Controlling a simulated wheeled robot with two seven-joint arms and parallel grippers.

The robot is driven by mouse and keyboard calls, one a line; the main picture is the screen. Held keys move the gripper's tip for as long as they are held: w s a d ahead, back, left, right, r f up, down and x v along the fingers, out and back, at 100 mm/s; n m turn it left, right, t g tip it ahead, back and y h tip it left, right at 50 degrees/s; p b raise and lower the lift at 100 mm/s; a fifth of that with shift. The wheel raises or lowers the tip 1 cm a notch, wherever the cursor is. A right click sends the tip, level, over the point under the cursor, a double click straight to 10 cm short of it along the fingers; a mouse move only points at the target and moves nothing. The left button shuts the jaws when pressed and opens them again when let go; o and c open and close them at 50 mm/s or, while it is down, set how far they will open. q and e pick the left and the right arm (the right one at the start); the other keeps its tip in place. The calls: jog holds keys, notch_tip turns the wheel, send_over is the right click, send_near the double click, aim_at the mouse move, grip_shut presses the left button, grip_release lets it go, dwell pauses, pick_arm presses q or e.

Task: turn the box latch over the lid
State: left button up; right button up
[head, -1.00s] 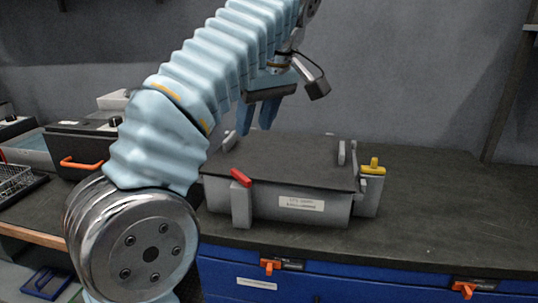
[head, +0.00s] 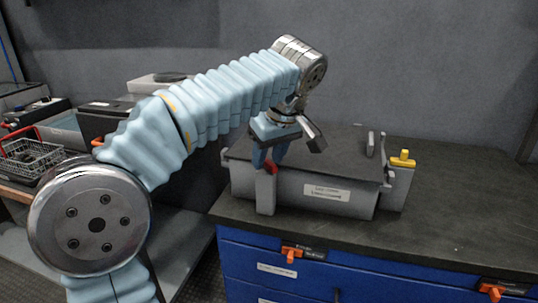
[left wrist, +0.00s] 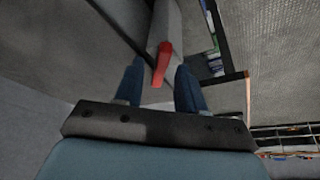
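The grey box (head: 345,199) stands on the dark bench top with its dark lid (head: 332,148) down. The red-ended latch (head: 271,167) is at the box's front left corner, above a grey post. It also shows in the left wrist view as a red handle (left wrist: 162,62). My left gripper (head: 268,160) is over that corner, pointing down. In the left wrist view its two blue fingers (left wrist: 159,69) are apart, with the red handle between their tips; I cannot tell whether they touch it. My right gripper is out of view.
A yellow-topped piece (head: 402,161) stands at the box's right end. Blue drawers (head: 262,268) with orange latches are below the bench edge. A wire basket (head: 30,158) is far left. The bench right of the box is clear.

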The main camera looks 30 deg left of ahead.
pick_arm(q)
grip_shut()
jog(key=shift+m, duration=0.4)
jog(key=m, duration=0.2)
jog(key=m+t+h, duration=0.1)
jog(key=shift+s+a+m+t, duration=0.15)
jog(key=shift+m+t, duration=0.15)
jog(key=shift+m, duration=0.1)
jog(key=m, duration=0.2)
jog(key=m+h, duration=0.1)
jog(key=m, duration=0.1)
jog(key=shift+a+m+t+h, duration=0.15)
jog(key=shift+m+t+h, duration=0.15)
jog(key=shift+m+t, duration=0.1)
jog(key=shift+m, duration=0.3)
grip_release()
